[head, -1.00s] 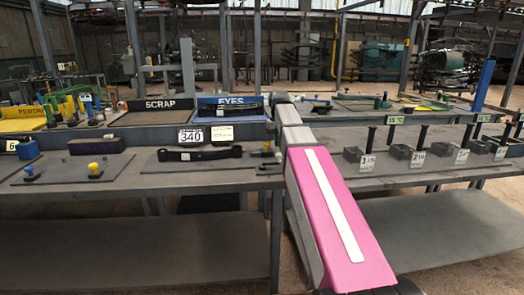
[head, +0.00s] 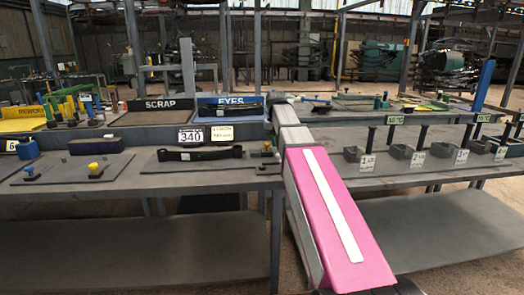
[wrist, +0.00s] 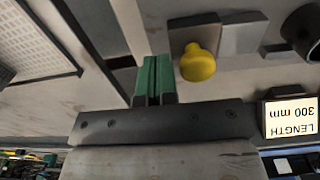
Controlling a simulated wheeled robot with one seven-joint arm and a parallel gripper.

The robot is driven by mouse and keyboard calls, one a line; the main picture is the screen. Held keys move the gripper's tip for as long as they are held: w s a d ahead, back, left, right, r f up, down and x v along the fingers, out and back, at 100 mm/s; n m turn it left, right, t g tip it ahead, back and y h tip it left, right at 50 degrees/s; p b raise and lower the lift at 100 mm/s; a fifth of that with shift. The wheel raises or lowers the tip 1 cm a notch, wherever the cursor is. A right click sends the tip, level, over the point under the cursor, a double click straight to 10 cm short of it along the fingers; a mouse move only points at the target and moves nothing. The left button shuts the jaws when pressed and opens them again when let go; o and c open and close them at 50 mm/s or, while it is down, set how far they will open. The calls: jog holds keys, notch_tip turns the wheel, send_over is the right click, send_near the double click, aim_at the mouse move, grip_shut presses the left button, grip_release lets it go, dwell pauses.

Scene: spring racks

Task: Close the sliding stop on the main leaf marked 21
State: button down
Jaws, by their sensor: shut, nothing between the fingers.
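My gripper's green fingers (wrist: 152,80) are together and empty in the wrist view. A yellow knob (wrist: 198,62) on a small metal plate is just right of the fingertips, apart from them in the picture. Whether it belongs to the sliding stop of leaf 21 I cannot tell. In the head view a black leaf (head: 200,153) lies on a grey plate left of my arm, with a small yellow knob (head: 267,146) near its right end. No mark 21 is readable. My fingers are hidden in the head view.
A "LENGTH 300 mm" label (wrist: 291,117) appears upside down beside a dark round tube end (wrist: 302,30). A "340" sign (head: 191,135) stands behind the black leaf. The EYES tray (head: 230,105) and SCRAP tray (head: 160,104) are behind.

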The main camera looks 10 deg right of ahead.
jog(key=shift+a, duration=2.15)
jog(key=shift+d+r, duration=0.1)
jog(key=shift+d, duration=0.05)
dwell(0.7)
jog(key=shift+r, duration=3.35)
jog(key=shift+s, duration=0.1)
